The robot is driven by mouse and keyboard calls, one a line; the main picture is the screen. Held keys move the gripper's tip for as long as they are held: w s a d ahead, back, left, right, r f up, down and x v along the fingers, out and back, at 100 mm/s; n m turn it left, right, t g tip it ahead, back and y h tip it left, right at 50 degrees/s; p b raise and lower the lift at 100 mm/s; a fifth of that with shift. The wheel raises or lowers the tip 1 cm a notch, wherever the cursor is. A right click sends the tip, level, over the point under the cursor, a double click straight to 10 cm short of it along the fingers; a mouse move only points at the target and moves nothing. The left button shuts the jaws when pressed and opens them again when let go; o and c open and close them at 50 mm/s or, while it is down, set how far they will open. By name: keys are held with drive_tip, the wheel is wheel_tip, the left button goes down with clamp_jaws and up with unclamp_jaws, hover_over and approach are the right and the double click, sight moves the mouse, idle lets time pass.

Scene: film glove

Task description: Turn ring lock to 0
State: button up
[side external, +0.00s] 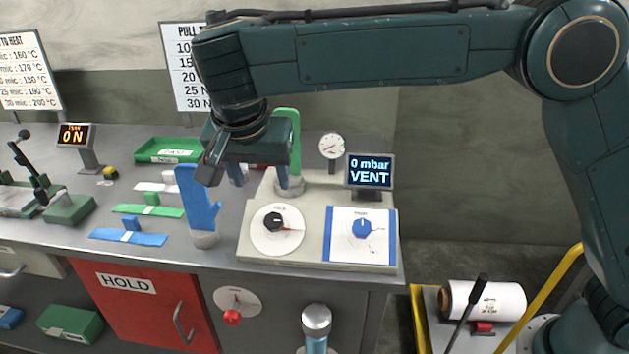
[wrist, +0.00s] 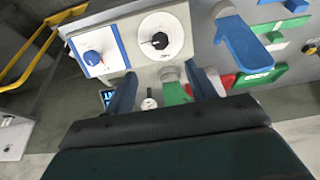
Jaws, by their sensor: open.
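The grey console (side external: 315,262) carries a white round dial (side external: 292,238) with a black knob (side external: 273,220) and a thin red pointer toward the right. Beside it, a blue knob (side external: 361,229) sits on a white square plate with blue side bands. Both knobs also show in the wrist view, the black one (wrist: 160,41) and the blue one (wrist: 92,57). The dial lettering is too small to read, so I cannot tell which is the ring lock. My gripper (wrist: 166,86) is open and empty, above and behind the console, apart from both knobs.
A blue hand form (side external: 197,203) stands left of the console and a green one (side external: 294,150) behind it. A gauge (side external: 332,147) and a VENT screen (side external: 369,172) stand at the back. A red knob (side external: 232,317) is on the cabinet front.

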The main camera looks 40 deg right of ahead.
sight(273, 219)
drive_tip(key=shift+f, duration=0.1)
drive_tip(key=shift+x, duration=6.85)
drive_tip(key=c, duration=1)
drive_tip(key=shift+o, duration=0.2)
